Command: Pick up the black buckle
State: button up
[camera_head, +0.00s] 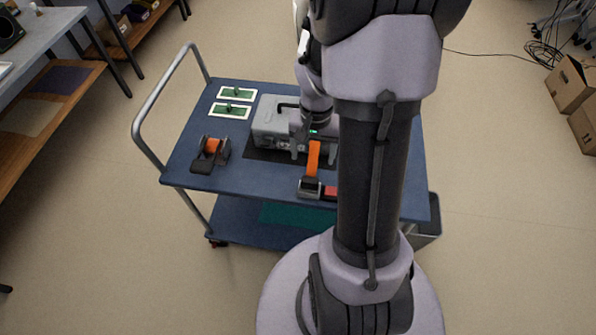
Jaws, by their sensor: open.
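A dark buckle (310,187) lies near the front edge of the blue cart top, at the near end of an orange strap (313,158). A red piece (330,192) shows just right of it, partly cut off by my arm. My gripper (308,150) is open over the near side of a grey case (268,116), farther back than the buckle. The strap runs from beneath my gripper toward the buckle. Whether the fingers touch the strap or the case cannot be told. My arm hides the right part of the cart top.
A black holder with an orange roll (211,153) stands at the left of the cart (185,165). Two white-framed green boards (237,94) lie at the back left. A metal handle rail (160,92) rises at the left edge.

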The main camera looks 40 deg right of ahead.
aim_at(310, 180)
jog(key=f+b, duration=0.2)
jog(key=f, duration=0.3)
jog(key=f+b, duration=0.2)
jog(key=f, duration=0.3)
jog(key=f+b, duration=0.2)
jog(key=f, duration=0.3)
jog(key=shift+w, duration=0.25)
jog(key=shift+r, duration=0.25)
jog(key=c, duration=1.5)
